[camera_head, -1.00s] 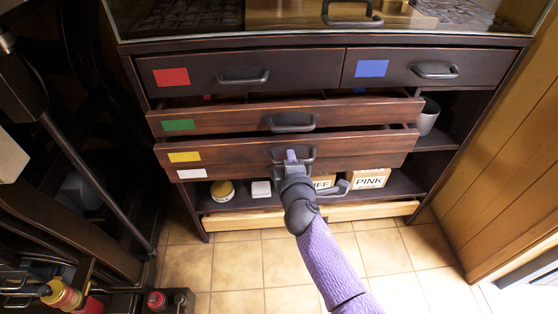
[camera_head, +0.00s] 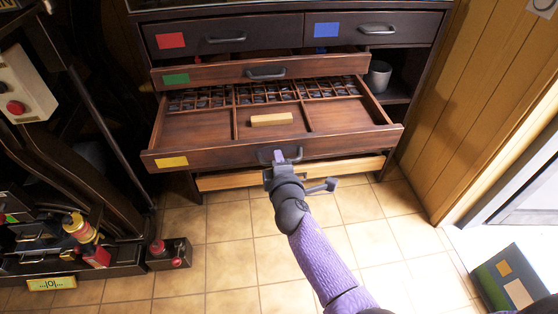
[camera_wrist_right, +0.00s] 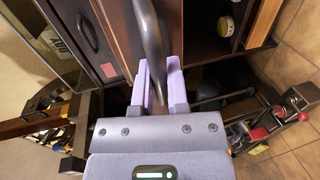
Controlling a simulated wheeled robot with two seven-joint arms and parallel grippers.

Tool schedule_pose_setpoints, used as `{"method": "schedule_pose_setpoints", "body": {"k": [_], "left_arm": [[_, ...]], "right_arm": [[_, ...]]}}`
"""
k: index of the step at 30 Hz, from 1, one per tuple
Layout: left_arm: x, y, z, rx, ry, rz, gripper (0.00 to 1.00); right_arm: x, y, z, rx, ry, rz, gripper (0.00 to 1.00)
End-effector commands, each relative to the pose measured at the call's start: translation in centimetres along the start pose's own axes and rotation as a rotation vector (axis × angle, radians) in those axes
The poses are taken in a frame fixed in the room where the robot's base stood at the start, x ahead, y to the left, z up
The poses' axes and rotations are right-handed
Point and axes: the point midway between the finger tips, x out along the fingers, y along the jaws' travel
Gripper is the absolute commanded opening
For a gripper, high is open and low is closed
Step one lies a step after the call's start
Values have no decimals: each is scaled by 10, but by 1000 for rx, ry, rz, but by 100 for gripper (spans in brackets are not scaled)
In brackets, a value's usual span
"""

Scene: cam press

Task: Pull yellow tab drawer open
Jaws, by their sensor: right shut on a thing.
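The yellow tab drawer (camera_head: 225,156) stands far out of the dark wooden cabinet, its yellow tab (camera_head: 172,162) at the left of its front. Inside are dark pieces in small compartments at the back and a pale wooden block (camera_head: 271,119) in the middle section. My right gripper (camera_head: 280,161) is shut on the drawer's dark handle (camera_head: 264,155). In the right wrist view the handle (camera_wrist_right: 150,35) runs between the two lilac fingers (camera_wrist_right: 158,83). My left gripper is out of view.
The green tab drawer (camera_head: 225,74) above stands partly open. The red tab drawer (camera_head: 215,38) and blue tab drawer (camera_head: 350,30) look shut. A grey cup (camera_head: 378,76) sits on the right shelf. A dark green box (camera_head: 515,278) stands at lower right.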

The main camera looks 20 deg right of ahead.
Motion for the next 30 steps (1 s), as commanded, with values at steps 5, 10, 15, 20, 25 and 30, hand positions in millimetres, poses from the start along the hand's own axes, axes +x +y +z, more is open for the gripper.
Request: {"method": "schedule_pose_setpoints", "body": {"k": [5,10,15,20,25,30], "left_arm": [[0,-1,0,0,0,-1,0],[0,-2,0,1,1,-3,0],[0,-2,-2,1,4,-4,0],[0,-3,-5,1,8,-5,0],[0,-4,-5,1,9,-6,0],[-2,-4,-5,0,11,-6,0]], "right_arm": [[0,-1,0,0,0,-1,0],[0,-1,0,0,0,-1,0],[0,-1,0,0,0,-1,0],[0,0,0,0,0,-1,46],[0,0,0,0,0,0,52],[-3,1,0,1,0,0,52]]}}
